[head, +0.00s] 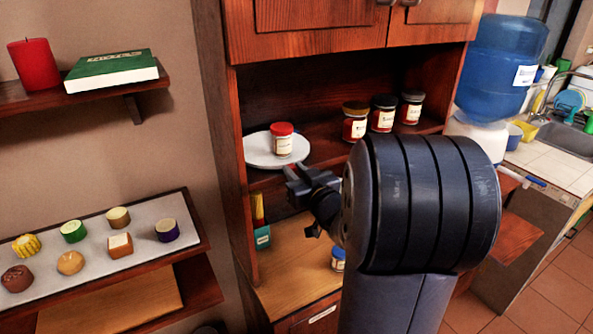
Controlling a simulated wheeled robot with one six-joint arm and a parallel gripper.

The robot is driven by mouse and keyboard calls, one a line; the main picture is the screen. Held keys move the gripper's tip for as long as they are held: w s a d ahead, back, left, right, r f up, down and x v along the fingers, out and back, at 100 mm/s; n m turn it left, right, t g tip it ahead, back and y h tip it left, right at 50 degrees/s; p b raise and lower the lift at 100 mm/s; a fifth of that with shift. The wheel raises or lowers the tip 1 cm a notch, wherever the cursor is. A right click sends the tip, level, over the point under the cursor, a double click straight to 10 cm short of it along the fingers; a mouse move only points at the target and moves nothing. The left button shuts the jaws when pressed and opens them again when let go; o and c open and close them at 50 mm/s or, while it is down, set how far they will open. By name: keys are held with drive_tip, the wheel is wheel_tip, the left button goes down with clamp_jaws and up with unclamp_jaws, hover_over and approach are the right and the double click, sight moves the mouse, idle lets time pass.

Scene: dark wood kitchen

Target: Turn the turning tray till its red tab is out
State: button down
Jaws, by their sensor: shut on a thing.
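The turning tray (257,151) is a pale round disc on the left of the cupboard's middle shelf. A small jar with a red lid (283,140) stands upright on it. My gripper (292,172) is at the tray's front edge and is shut on it; the exact contact is too small and dark to make out. No red tab shows in this view. My dark arm hides the area to the right of the gripper.
The cupboard's left side panel (222,150) is close to the tray. Below are a wooden counter (285,262), a green box (262,237) and a blue-lidded jar (338,258).

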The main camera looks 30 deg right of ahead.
drive_tip(key=shift+d+r+y, duration=0.1)
drive_tip(key=shift+d+y, duration=0.15)
drive_tip(key=shift+y, duration=0.05)
drive_tip(key=c, duration=1.3)
unclamp_jaws()
drive_tip(key=s+b, duration=0.1)
drive_tip(key=s, duration=0.9)
drive_tip(key=shift+s+d, duration=0.15)
drive_tip(key=shift+s, duration=0.25)
